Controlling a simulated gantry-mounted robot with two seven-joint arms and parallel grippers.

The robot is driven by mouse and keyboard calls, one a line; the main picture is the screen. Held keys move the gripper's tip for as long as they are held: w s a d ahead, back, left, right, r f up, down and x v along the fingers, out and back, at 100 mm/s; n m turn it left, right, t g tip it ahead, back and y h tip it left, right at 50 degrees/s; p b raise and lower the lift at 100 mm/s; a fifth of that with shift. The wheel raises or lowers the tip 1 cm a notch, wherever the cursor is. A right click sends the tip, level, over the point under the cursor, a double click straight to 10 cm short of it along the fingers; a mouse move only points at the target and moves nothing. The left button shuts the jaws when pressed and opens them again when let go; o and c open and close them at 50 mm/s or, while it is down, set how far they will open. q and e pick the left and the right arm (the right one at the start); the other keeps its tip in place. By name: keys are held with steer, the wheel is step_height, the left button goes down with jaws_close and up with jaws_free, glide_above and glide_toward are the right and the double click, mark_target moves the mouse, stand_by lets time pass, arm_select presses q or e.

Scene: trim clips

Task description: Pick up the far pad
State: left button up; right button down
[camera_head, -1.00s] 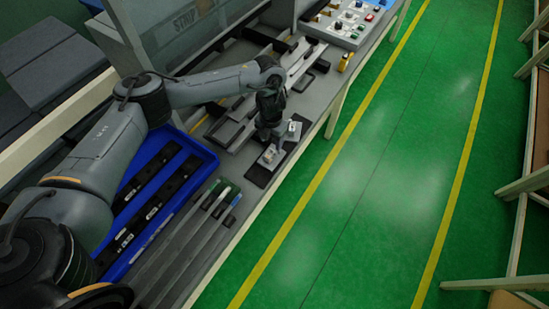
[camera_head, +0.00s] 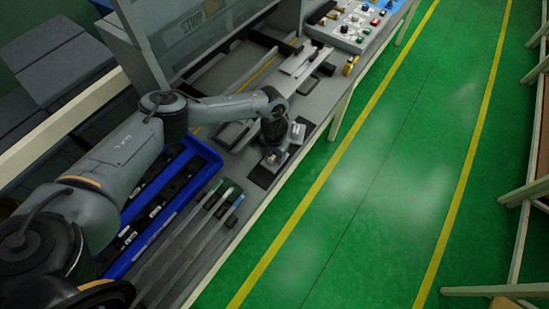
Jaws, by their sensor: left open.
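Several dark pads lie on the grey bench. One black pad (camera_head: 262,175) is near the bench's front edge, with a small pale metallic piece (camera_head: 273,161) on it. Another dark piece (camera_head: 234,133) lies farther back, left of my gripper, and a smaller one (camera_head: 307,86) lies farther along the bench. I cannot tell which of them is the far pad. My left gripper (camera_head: 273,140) points down over the bench, just beyond the near pad. It is open, and I see nothing held in it. The fingertips are small and dark, so contact is unclear. My right gripper is out of view.
A blue tray (camera_head: 215,160) with black bars lies on the near bench, beside several long strips (camera_head: 205,232) with coloured ends. Light trim strips (camera_head: 298,61) and a control panel (camera_head: 350,24) are farther off. A green floor lies right of the bench.

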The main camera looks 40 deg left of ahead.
arm_select(q)
jaws_close()
steer(key=shift+r, duration=0.1)
stand_by(0.3)
